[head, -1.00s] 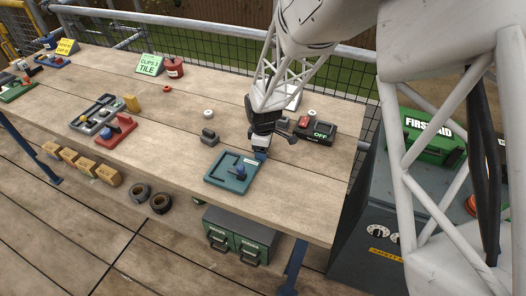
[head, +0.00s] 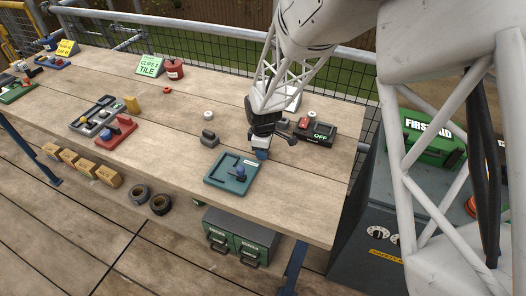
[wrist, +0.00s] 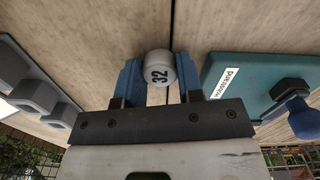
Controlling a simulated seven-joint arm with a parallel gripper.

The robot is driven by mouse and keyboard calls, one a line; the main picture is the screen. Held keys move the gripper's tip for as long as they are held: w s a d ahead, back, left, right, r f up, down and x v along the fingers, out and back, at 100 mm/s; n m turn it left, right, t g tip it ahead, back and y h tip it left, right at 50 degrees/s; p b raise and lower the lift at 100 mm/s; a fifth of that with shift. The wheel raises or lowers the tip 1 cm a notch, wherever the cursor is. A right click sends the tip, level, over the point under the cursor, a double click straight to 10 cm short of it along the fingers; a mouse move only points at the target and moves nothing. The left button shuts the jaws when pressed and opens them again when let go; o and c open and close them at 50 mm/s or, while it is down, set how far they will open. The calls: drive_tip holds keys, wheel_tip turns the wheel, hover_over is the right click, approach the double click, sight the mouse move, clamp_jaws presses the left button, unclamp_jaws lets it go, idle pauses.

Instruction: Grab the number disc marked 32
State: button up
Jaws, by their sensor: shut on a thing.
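The disc marked 32 (wrist: 160,68) is a small whitish cylinder with black digits, seen in the wrist view. It sits between the two blue fingers of my gripper (wrist: 150,80), which is shut on it. The number faces the wrist camera. In the head view my gripper (head: 261,154) is low over the bench, just behind the teal tray's right back corner. The disc cannot be made out there. I cannot tell whether it touches the bench.
The teal tray (head: 216,178) holds a blue-knobbed piece (head: 241,172).

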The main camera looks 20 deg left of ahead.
drive_tip(key=shift+r, duration=0.15)
drive_tip(key=shift+r, duration=0.55)
wheel_tip(320, 180, up, 2)
drive_tip(key=shift+r, duration=0.1)
drive_tip(key=s+d, duration=0.3)
drive_tip(key=s, duration=0.1)
drive_tip(key=s+d+r, duration=0.1)
drive_tip(key=s+d, duration=0.2)
drive_tip(key=s, duration=0.1)
drive_tip(key=s+d, duration=0.4)
drive_tip(key=shift+s+r, duration=0.2)
drive_tip(key=shift+s, duration=0.1)
